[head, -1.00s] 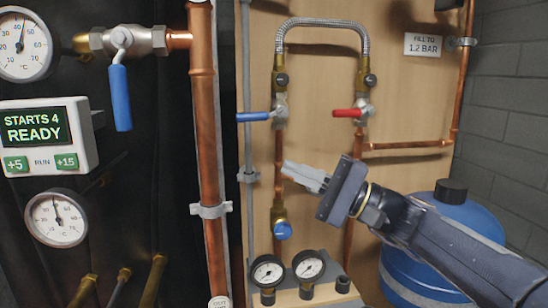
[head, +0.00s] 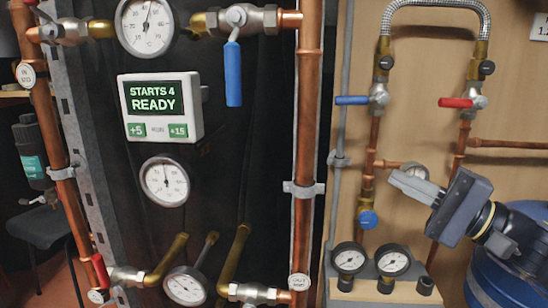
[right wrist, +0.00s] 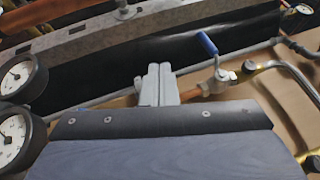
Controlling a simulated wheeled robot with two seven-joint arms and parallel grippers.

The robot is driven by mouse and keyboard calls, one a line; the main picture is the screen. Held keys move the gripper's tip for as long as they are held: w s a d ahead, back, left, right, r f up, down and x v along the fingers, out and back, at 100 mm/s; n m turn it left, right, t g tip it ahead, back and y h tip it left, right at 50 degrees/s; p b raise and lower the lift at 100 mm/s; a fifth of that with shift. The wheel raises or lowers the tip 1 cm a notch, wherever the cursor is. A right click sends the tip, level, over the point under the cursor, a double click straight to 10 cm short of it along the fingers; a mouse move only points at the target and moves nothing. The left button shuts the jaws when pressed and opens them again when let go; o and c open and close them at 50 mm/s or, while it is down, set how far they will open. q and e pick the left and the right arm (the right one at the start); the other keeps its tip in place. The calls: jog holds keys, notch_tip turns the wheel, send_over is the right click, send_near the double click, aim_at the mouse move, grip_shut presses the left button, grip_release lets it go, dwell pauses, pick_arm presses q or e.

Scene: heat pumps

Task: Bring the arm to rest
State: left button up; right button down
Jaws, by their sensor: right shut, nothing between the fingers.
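My right gripper (head: 416,187) comes in from the right in the head view, in front of the wooden board. Its fingers are shut with nothing between them and point left, short of the vertical copper pipe. In the right wrist view the shut fingers (right wrist: 158,84) point away from the camera, with a blue lever valve (right wrist: 214,58) just right of them. My right arm (head: 498,240) reaches back to the right edge. My left gripper is not in view.
A blue-handled valve (head: 365,99) and a red-handled valve (head: 462,102) hang under a braided hose (head: 437,5). Two gauges (head: 371,260) stand below. A display (head: 160,105) reads "STARTS 4 READY". A blue tank (head: 500,285) is at lower right. A chair (head: 45,225) stands left.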

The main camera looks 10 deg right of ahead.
jog(key=s+a+f+n+g+h, duration=0.25)
jog(key=s+a+f, duration=0.2)
jog(key=f, duration=0.45)
jog(key=s+a+f+n+g+h, duration=0.2)
jog(key=s+a+f+g+h, duration=0.15)
jog(key=s+f, duration=0.35)
jog(key=s+d+f+n+g+h, duration=0.2)
jog(key=s+f+n+h, duration=0.3)
jog(key=f, duration=0.9)
notch_tip(320, 180, up, 37)
jog(key=s+m+h+p, duration=0.1)
jog(key=p, duration=3.6)
jog(key=shift+d+f, duration=0.15)
jog(key=shift+f, duration=0.05)
